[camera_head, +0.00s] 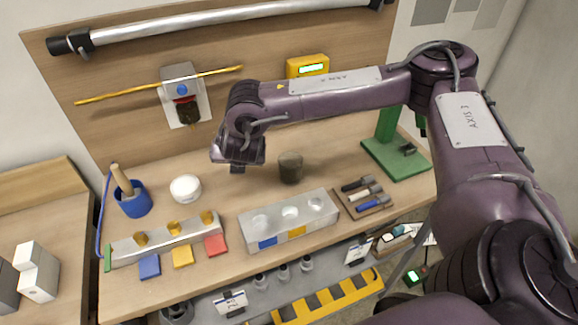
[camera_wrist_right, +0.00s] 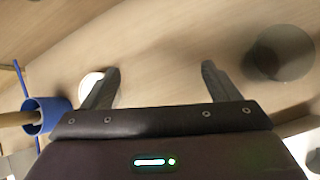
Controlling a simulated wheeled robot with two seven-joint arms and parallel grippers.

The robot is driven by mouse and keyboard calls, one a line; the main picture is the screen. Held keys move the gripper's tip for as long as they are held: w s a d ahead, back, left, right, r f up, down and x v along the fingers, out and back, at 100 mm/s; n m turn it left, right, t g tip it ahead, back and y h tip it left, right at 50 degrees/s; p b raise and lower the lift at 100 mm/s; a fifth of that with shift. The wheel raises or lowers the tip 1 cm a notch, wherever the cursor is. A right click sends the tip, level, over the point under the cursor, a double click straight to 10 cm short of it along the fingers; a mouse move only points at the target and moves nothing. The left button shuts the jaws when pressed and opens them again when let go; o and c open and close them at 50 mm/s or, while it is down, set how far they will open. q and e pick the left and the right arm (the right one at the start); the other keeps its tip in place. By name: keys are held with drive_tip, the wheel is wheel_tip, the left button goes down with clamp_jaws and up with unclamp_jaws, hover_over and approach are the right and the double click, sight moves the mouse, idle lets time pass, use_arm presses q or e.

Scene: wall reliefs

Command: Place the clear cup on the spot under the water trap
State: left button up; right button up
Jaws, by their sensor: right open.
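The cup (camera_head: 290,168) looks smoky and see-through and stands upright on the bench, right of my right gripper. It also shows in the right wrist view (camera_wrist_right: 280,52), outside the fingers on the right. My right gripper (camera_head: 237,166) hangs over the bench with its fingers apart and nothing between them (camera_wrist_right: 158,75). The water trap (camera_head: 187,108) is on the wall board, with a blue knob and a dark red bowl. I cannot make out a marked spot beneath it. My left gripper is not in view.
A white round container (camera_head: 185,188) and a blue pot (camera_head: 134,200) with a wooden handle stand at the left. A grey block (camera_head: 290,220) with round recesses lies in front of the cup. A green stand (camera_head: 395,158) is at the right. The bench behind the gripper looks clear.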

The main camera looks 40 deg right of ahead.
drive_tip(key=w+a+f+t, duration=0.1)
drive_tip(key=a+t, duration=0.1)
drive_tip(key=a, duration=0.1)
drive_tip(key=m+g+h+b, duration=0.1)
drive_tip(key=m+g+h, duration=0.1)
drive_tip(key=m+h, duration=0.5)
approach(294, 156)
drive_tip(key=shift+w+a+f+n+h, duration=0.15)
drive_tip(key=shift+a+f+n+h, duration=0.1)
drive_tip(key=shift+a+n+h, duration=0.3)
drive_tip(key=shift+w+a+f+n+h, duration=0.15)
drive_tip(key=shift+a+f+n+h, duration=0.15)
drive_tip(key=shift+a+n+h, duration=0.3)
drive_tip(key=shift+s+d+g, duration=0.1)
drive_tip(key=shift+d+g, duration=0.3)
drive_tip(key=shift+d, duration=0.05)
drive_tip(key=p+x, duration=0.1)
drive_tip(key=x, duration=0.5)
drive_tip(key=shift+d+p, duration=0.15)
drive_tip(key=shift+p, duration=0.2)
drive_tip(key=shift+w+d+f, duration=0.3)
drive_tip(key=shift+w+d, duration=0.05)
drive_tip(key=shift+w, duration=0.05)
drive_tip(key=c, duration=1.1)
drive_tip(key=shift+r, duration=0.1)
drive_tip(key=shift+c, duration=0.2)
